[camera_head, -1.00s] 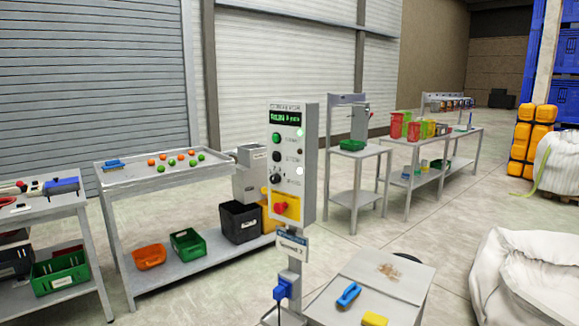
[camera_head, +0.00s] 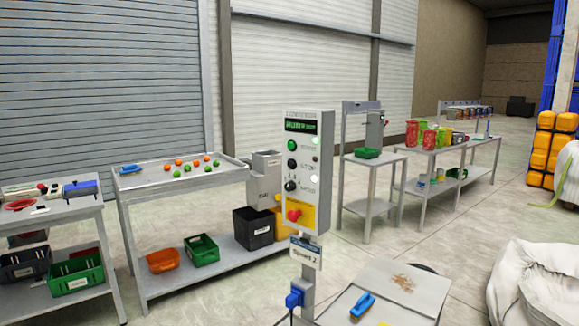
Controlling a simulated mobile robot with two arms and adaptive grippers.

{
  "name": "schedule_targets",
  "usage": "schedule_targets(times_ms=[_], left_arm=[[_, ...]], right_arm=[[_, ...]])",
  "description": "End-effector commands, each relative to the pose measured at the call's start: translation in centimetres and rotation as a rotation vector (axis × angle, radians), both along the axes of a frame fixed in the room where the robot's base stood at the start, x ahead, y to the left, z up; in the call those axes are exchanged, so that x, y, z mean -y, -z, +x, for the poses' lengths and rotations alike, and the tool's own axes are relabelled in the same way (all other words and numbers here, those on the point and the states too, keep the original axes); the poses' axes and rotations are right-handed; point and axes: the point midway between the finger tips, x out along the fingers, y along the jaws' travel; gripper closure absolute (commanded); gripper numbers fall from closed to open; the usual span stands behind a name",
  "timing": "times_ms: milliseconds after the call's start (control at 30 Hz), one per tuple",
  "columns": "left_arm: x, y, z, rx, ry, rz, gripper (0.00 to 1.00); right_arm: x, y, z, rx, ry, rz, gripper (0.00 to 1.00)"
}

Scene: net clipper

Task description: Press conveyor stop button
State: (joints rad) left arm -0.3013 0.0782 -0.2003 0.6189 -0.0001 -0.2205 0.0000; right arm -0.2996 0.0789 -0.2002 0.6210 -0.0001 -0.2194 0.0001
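A grey control box (camera_head: 304,170) stands on a post in the middle of the head view. It has a green-lit display (camera_head: 302,126) at the top, a green button (camera_head: 292,145) below it, a black button (camera_head: 292,163) beside a label that seems to read STOP, and a black rotary knob (camera_head: 290,186). A red mushroom button (camera_head: 293,215) sits on a yellow plate at the bottom. A sign reading Speed 2 (camera_head: 305,252) hangs under the box. Neither of my grippers is in the view.
A steel table (camera_head: 180,180) with orange and green balls stands left of the box, with bins on its lower shelf. A low table (camera_head: 405,290) with a blue-handled tool (camera_head: 362,304) stands at front right. White sacks (camera_head: 535,285) lie further right. Open floor (camera_head: 440,235) lies behind.

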Motion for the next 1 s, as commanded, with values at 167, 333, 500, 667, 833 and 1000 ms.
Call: schedule_targets(times_ms=[167,333,500,667,833,1000], left_arm=[[-0.07,0.00,0.06,0.001,0.000,0.001,0.76],[-0.13,-0.01,0.09,0.001,0.000,0.002,1.00],[-0.16,-0.01,0.13,0.002,0.000,0.002,1.00],[-0.16,-0.01,0.18,0.003,0.000,0.001,1.00],[-0.15,-0.02,0.23,0.003,0.000,0.001,1.00],[-0.15,-0.02,0.25,0.004,0.000,0.001,1.00]], right_arm=[[0.04,0.00,0.00,0.000,0.000,0.000,0.60],[0.07,0.00,-0.03,-0.001,0.000,-0.001,0.60],[0.11,0.00,-0.04,-0.002,0.000,-0.001,0.60],[0.17,0.01,-0.06,-0.002,0.000,-0.002,0.60],[0.18,0.01,-0.07,-0.002,0.000,-0.002,0.60],[0.18,0.01,-0.08,-0.003,0.000,-0.003,0.60]])
